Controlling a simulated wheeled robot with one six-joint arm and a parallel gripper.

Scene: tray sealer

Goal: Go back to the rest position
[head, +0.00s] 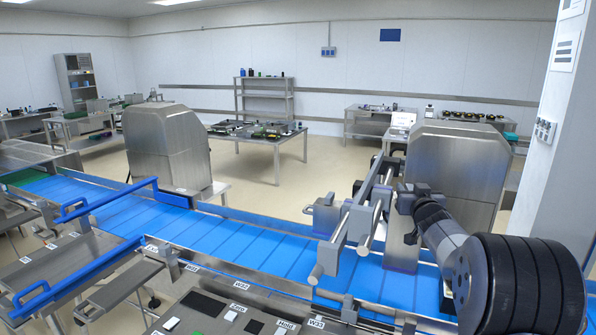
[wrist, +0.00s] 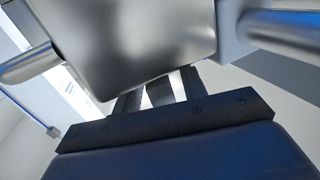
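My gripper (head: 410,220) is at the right of the head view, at the end of my arm, above the blue conveyor belt (head: 290,251) and beside the grey metal blocks and rods of the machine. In the wrist view my gripper (wrist: 160,92) shows a dark crossbar and two dark fingers standing apart, with a bright gap between them. I see nothing held there. The fingertips are partly hidden behind a large grey metal block (wrist: 130,40) close in front of the camera.
A steel housing (head: 455,165) stands behind my gripper, and another steel housing (head: 167,145) is farther left. A blue guard rail (head: 80,275) and a labelled control panel (head: 215,318) lie along the near side. A white pillar (head: 560,140) rises at the right. Open floor lies beyond the belt.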

